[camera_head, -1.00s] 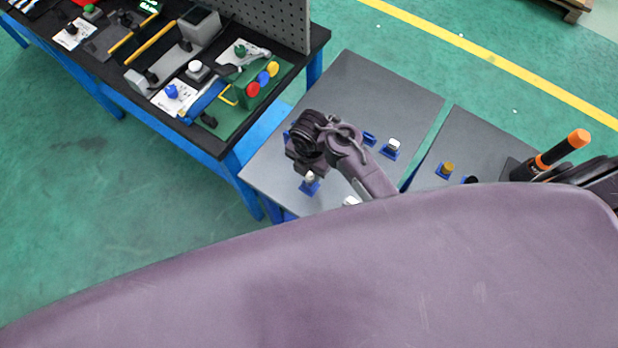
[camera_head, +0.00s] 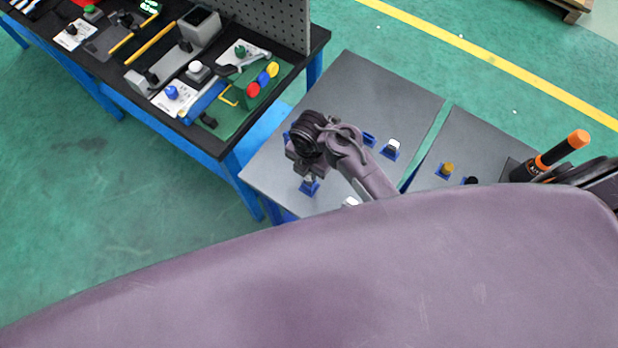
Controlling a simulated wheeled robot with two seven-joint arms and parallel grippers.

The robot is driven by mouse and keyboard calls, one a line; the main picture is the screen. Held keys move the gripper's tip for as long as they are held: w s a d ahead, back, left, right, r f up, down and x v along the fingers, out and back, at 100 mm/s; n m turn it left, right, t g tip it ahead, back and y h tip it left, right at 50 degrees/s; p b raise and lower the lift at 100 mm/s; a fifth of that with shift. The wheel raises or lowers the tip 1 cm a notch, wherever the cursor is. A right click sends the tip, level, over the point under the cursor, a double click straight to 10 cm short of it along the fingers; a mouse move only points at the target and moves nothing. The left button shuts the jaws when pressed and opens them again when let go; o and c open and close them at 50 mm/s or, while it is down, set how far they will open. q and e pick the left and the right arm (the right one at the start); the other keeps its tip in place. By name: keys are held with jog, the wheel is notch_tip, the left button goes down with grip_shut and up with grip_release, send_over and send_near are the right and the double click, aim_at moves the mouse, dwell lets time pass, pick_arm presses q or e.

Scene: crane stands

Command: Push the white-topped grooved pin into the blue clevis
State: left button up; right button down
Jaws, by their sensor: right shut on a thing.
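My right gripper (camera_head: 309,177) points down over the near-left part of the grey table, shut on what appears to be the white-topped grooved pin. The pin is almost wholly hidden by the gripper; only a small pale bit shows beneath. The blue clevis (camera_head: 309,188) stands on the table directly below the gripper. Pin and clevis are in line in this view, but how deep the pin sits cannot be told. My left gripper is not in view.
Other blue stands hold a white-topped piece (camera_head: 393,146) and a gold-topped piece (camera_head: 446,168). A white piece (camera_head: 351,201) shows beside my arm. An orange-capped tool (camera_head: 561,150) stands at right. A cluttered black workbench (camera_head: 222,147) is at left. My arm hides the foreground.

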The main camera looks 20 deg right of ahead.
jog(key=shift+r, duration=3.2)
jog(key=shift+f, duration=0.1)
